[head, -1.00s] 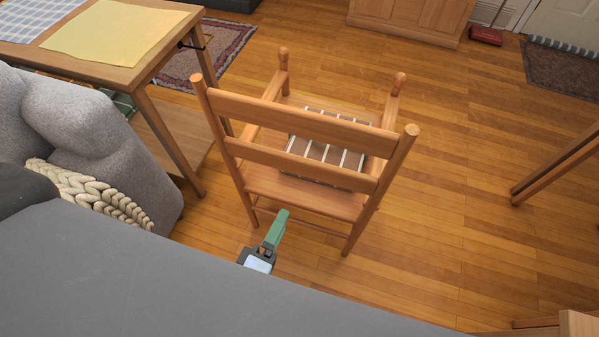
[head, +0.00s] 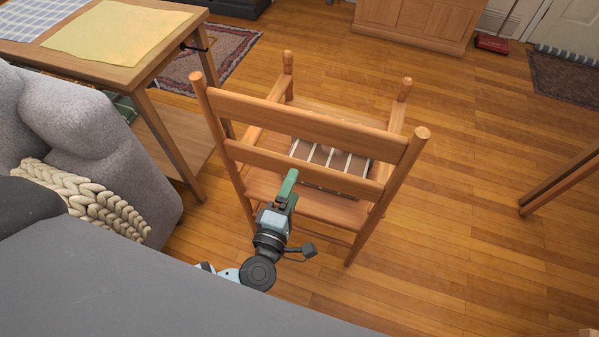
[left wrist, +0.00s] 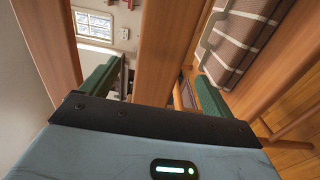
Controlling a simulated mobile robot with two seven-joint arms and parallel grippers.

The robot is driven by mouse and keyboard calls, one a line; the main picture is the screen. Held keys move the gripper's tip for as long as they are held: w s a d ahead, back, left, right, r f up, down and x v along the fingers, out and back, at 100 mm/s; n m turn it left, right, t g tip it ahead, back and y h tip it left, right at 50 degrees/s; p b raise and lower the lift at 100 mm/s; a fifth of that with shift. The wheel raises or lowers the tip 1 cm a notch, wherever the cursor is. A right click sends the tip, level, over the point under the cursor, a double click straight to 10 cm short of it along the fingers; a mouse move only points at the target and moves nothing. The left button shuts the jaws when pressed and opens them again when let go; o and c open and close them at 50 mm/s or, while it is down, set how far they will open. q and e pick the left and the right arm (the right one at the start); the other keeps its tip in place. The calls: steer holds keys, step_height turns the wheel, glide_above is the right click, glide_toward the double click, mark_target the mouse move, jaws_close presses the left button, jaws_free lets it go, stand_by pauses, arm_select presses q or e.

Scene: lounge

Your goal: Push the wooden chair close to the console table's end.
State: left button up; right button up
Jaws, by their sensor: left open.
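My left gripper (head: 289,184) is open at the chair's lower back slat. In the left wrist view, a wooden bar of the chair (left wrist: 163,50) shows between the two green fingers (left wrist: 155,90); I cannot tell whether they touch it. My right gripper is not in view.
A patterned rug (head: 225,50) lies beyond. A wooden cabinet (head: 415,22) stands at the back, and table legs (head: 560,180) at the right. Floor right of the chair is clear.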

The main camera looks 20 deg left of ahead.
mark_target(301, 168)
arm_select(q)
steer(key=w, duration=0.6)
steer(key=shift+w+d+b, duration=0.1)
steer(key=shift+w+b, duration=0.2)
steer(key=shift+w, duration=0.1)
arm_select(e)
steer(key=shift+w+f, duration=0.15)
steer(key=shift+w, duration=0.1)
arm_select(q)
steer(key=shift+r, duration=0.1)
jaws_close()
